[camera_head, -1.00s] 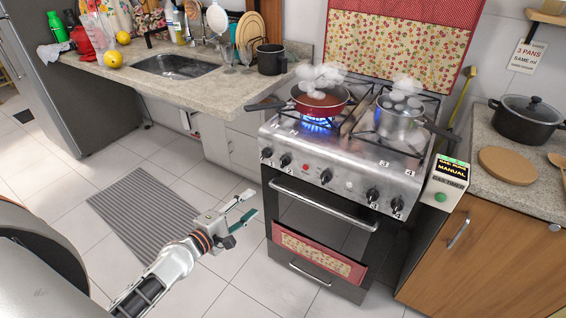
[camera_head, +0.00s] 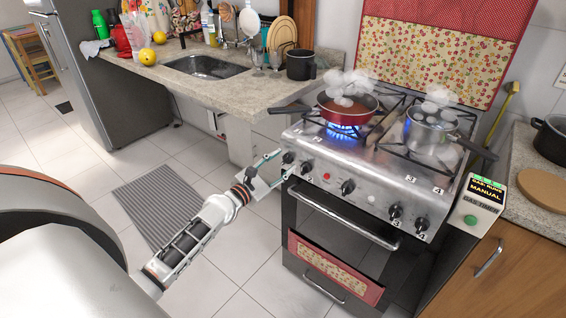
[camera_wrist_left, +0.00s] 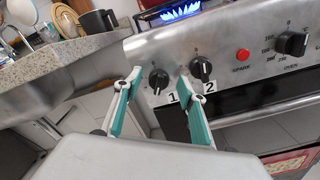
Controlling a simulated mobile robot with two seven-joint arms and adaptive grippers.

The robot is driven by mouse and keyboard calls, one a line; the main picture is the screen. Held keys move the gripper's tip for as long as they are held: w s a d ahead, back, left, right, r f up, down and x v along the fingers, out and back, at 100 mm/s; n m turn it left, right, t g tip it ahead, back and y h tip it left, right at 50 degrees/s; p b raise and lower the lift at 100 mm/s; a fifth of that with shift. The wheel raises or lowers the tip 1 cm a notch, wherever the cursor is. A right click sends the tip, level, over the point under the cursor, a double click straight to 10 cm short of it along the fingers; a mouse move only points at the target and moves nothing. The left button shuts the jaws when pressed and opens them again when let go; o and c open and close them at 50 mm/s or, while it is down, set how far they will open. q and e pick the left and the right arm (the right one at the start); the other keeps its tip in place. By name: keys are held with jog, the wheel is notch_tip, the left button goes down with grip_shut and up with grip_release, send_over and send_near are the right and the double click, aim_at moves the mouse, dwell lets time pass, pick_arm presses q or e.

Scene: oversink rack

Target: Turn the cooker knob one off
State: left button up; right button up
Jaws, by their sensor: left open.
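The steel cooker (camera_head: 330,158) has a row of black knobs along its front. Knob one (camera_wrist_left: 158,80), above the label 1, is at the far left of the row, with knob two (camera_wrist_left: 201,69) to its right. A blue flame (camera_head: 342,131) burns under the red pan (camera_head: 347,108). My left gripper (camera_head: 284,162) is open at the panel's left end. In the left wrist view its fingertips (camera_wrist_left: 160,75) lie on either side of knob one, the right one between the two knobs. I cannot tell whether they touch it. My right gripper is out of view.
A steaming steel pot (camera_head: 428,130) stands on the right burners. The oven handle (camera_head: 345,222) runs below the knobs. The counter (camera_head: 215,92) edge is to the left, and a gas timer box (camera_head: 478,205) is at the right.

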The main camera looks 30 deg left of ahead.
pick_arm(q)
jog(key=shift+w, duration=0.4)
jog(key=shift+d, duration=0.1)
jog(key=c, duration=1.1)
